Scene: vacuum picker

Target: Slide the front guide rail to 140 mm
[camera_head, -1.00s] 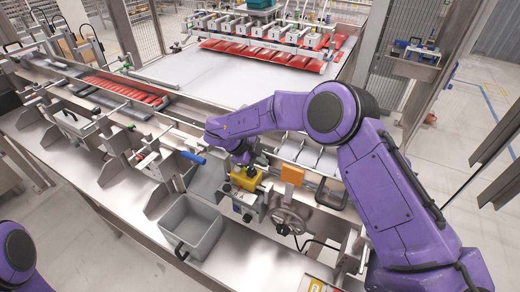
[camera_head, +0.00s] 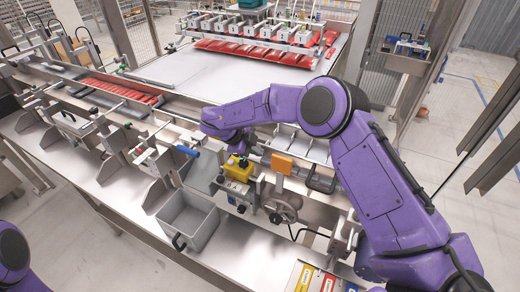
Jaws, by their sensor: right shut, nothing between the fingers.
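The line's front side has a long metal guide rail (camera_head: 150,112) carried on several clamp brackets; I cannot tell its exact setting. A blue handle (camera_head: 187,151) sticks out near a bracket. A yellow block (camera_head: 239,171) sits on a grey unit beside a round handwheel (camera_head: 282,207). My right gripper (camera_head: 239,152) is just above and behind the yellow block, mostly hidden by my purple forearm. It is shut with nothing in it, and I cannot tell whether it touches the block. My left gripper is out of view.
A grey bin (camera_head: 187,223) stands on the front ledge, left of the handwheel. An orange block (camera_head: 282,164) is right of the yellow one. Red packs (camera_head: 120,88) lie in the channel. Coloured labels (camera_head: 305,276) show at the bottom.

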